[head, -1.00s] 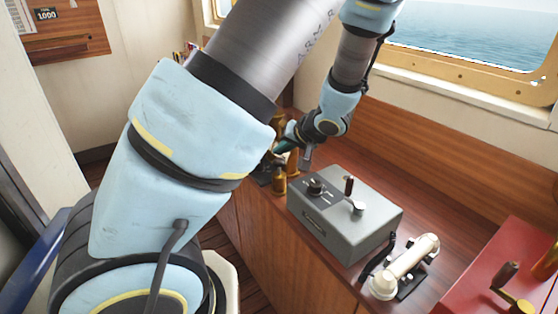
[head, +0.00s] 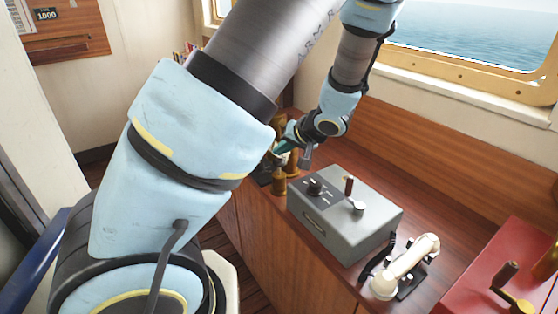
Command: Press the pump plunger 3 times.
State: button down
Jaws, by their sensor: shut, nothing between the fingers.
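My gripper (head: 282,147) is at the far end of the wooden counter, small in the head view and partly hidden by my own arm. Its fingers are shut and empty, pointing left and down. Brass fittings (head: 279,183) stand on the counter just below and beside it. They may belong to the pump, but I cannot make out the plunger clearly. Whether the fingers touch it cannot be told.
A grey control box (head: 345,222) with a knob and levers stands on the counter (head: 440,195). In front of it lies a cream telephone handset (head: 410,262). A red box (head: 505,270) with a crank is at the right. A window wall borders the back.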

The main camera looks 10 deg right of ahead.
aim_at(280, 161)
jog(key=shift+f, duration=0.15)
jog(key=shift+f, duration=0.25)
jog(key=shift+f+b, duration=0.4)
jog(key=shift+f, duration=1.15)
dwell(1.6)
jog(key=shift+r, duration=0.1)
jog(key=shift+r+p, duration=1.9)
jog(key=shift+p, duration=0.9)
notch_tip(280, 161, up, 5)
jog(key=p, duration=0.5)
dwell(0.8)
